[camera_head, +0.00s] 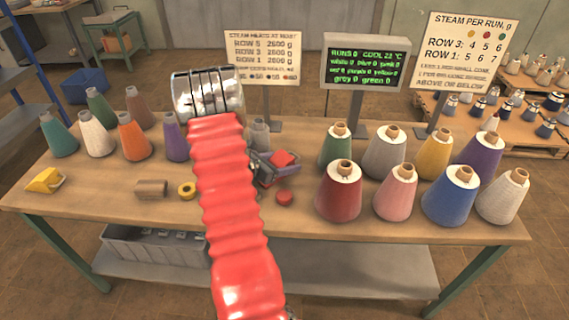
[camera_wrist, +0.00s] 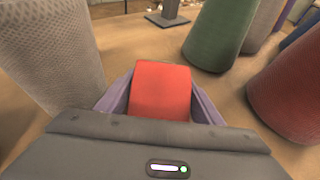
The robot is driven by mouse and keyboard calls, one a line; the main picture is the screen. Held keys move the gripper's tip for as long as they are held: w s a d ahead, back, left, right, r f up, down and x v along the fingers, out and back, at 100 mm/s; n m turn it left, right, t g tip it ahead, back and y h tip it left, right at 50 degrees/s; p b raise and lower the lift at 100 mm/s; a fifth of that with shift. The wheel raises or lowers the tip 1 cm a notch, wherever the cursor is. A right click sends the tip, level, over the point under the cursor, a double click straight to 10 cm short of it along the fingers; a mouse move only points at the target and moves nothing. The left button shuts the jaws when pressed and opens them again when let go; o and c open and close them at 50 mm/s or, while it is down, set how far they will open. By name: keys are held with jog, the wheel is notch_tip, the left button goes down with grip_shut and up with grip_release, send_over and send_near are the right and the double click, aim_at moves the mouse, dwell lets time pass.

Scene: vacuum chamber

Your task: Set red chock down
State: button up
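The red chock (camera_wrist: 160,92) sits between the two purple fingers of my gripper (camera_wrist: 162,100) in the wrist view. The fingers lie close along both its sides, and its near end is hidden by the gripper body. In the head view the chock (camera_head: 283,158) shows as a small red block at my gripper (camera_head: 281,168), over the middle of the wooden table (camera_head: 330,236). Whether its underside touches the table is hidden.
A grey cone (camera_wrist: 48,55) stands close left of my gripper; a green cone (camera_wrist: 220,32) and a red cone (camera_wrist: 292,95) stand to the right. A red disc (camera_head: 284,198) lies nearer the front. A yellow chock (camera_head: 45,181) is at the far left. Bare tabletop lies ahead.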

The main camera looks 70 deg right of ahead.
jog(key=shift+r, duration=0.1)
jog(key=shift+w+a+r, duration=0.1)
jog(key=shift+w+a, duration=0.05)
jog(key=v, duration=1.1)
jog(key=shift+w+a+r, duration=0.15)
jog(key=shift+a, duration=0.05)
dwell(0.5)
